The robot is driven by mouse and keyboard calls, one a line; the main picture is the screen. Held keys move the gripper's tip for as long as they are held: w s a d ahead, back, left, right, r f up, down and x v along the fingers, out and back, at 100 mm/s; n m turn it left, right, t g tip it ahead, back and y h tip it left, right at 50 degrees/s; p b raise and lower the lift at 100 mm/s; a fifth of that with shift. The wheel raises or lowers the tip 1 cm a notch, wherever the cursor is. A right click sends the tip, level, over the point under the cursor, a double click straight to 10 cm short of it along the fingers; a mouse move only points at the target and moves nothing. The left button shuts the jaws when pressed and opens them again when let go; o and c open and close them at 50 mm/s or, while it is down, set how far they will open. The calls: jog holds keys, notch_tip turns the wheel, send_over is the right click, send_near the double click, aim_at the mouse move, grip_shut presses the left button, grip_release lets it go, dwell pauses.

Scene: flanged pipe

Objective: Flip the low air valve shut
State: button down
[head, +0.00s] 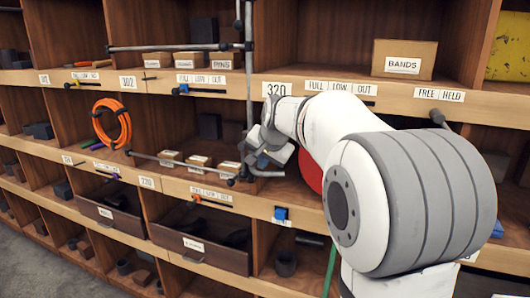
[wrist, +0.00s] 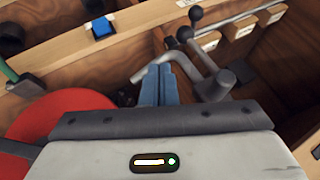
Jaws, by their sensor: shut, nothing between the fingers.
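No part in view is plainly labelled as the low air valve. The likeliest candidate is a bent grey metal lever (wrist: 195,58), which also shows in the head view (head: 267,173) beside a vertical pipe (head: 249,75). In the wrist view it runs just past the tips of my gripper (wrist: 160,68), close to its right finger; I cannot tell whether they touch. My gripper, also in the head view (head: 264,160), is shut with nothing between its blue fingers. The lever's far end and pivot are partly hidden.
A red disc (wrist: 62,112) lies close to the left of my gripper. A horizontal rail with dark knobs (wrist: 235,27) runs in front of small labelled boxes (wrist: 272,15). A blue block (wrist: 101,27) sits on the shelf edge. Wooden shelf walls (wrist: 60,48) bound the space.

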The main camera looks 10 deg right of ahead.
jog(key=w+a+f+p, duration=0.1)
jog(key=w+a+f, duration=0.1)
jog(key=w, duration=0.3)
jog(key=shift+a+f+p, duration=0.3)
jog(key=shift+a+f, duration=0.05)
jog(key=shift+a, duration=0.1)
